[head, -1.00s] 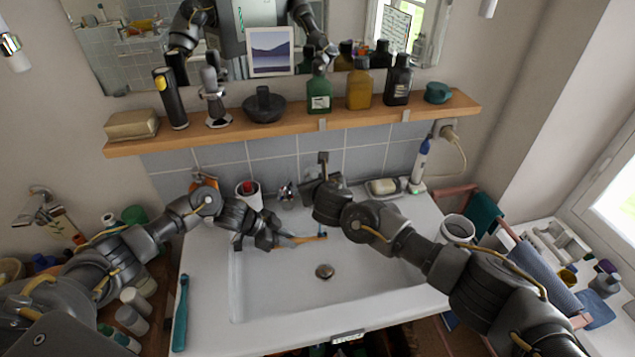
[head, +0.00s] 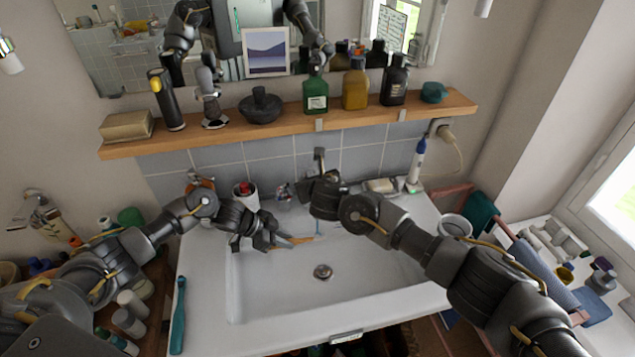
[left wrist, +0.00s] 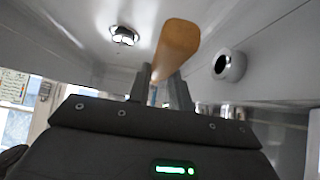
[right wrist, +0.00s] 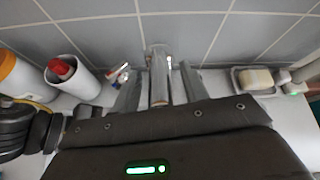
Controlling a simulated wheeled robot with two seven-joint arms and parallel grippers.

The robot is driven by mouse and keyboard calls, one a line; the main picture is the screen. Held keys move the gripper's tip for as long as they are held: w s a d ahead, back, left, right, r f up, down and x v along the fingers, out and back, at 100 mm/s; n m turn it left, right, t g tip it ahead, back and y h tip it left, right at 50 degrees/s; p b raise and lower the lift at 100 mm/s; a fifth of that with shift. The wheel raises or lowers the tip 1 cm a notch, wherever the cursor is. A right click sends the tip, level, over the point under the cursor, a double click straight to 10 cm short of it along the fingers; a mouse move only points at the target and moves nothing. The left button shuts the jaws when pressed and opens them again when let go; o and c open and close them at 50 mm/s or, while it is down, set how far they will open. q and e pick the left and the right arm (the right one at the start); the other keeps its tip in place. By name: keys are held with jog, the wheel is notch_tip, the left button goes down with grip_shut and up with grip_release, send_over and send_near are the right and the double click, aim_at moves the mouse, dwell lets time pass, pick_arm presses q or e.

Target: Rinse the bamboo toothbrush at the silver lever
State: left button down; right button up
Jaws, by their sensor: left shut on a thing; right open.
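The bamboo toothbrush (head: 300,240) is held over the back of the white basin by my left gripper (head: 275,243), which is shut on it. In the left wrist view the tan handle (left wrist: 178,45) sticks out beyond the fingers (left wrist: 160,90). The silver lever (right wrist: 158,75) stands upright at the back of the sink in the right wrist view. My right gripper (right wrist: 158,88) is open, with one finger on each side of the lever and gaps between. In the head view my right gripper hides most of the tap, and the lever's top (head: 319,160) shows above it.
The basin (head: 250,290) is empty around its drain (head: 322,272). A cup with a red item (head: 245,195) and a soap dish (head: 381,186) stand on the back rim. A teal toothbrush (head: 178,315) lies on the left rim. A wooden shelf (head: 290,122) with bottles hangs above.

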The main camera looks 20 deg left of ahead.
jog(key=v, duration=1.1)
jog(key=shift+s+d, duration=0.25)
jog(key=shift+r, duration=0.2)
jog(key=shift+t+y, duration=0.5)
jog(key=shift+t, duration=0.1)
jog(key=x, duration=0.3)
jog(key=f+x, duration=0.1)
jog(key=x, duration=0.7)
jog(key=shift+s+d+f, duration=0.2)
jog(key=shift+s+f, duration=0.1)
jog(key=shift+f, duration=0.05)
grip_shut()
